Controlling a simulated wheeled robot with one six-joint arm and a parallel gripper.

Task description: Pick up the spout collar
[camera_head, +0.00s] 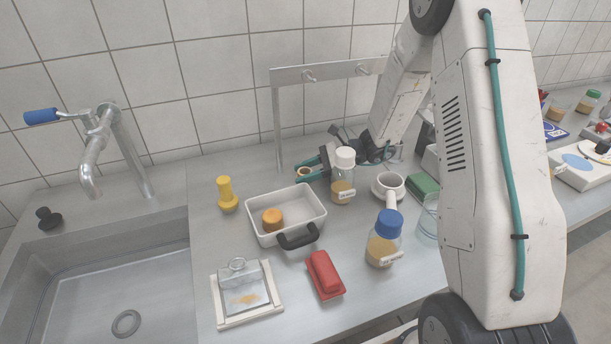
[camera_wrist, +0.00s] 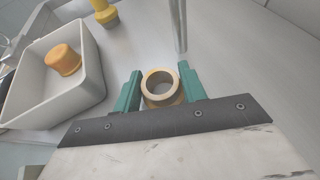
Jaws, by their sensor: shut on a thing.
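The spout collar, a tan ring with an open bore, shows in the wrist view (camera_wrist: 161,87) between the two teal fingers of my gripper (camera_wrist: 158,78). My gripper is shut on it. In the head view the collar (camera_head: 304,172) is small and partly hidden by the fingers, just behind the white tray. My gripper (camera_head: 309,168) there reaches in low from the right, behind a white-capped jar. I cannot tell whether the collar still touches the counter.
A white tray (camera_head: 251,228) with a black handle holds an orange piece (camera_head: 272,219). A white-capped jar (camera_head: 343,178) stands close to my gripper. A metal rail stand (camera_head: 277,130) rises behind. A yellow fitting (camera_head: 227,195), red block (camera_head: 324,275) and blue-capped jar (camera_head: 384,240) stand around.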

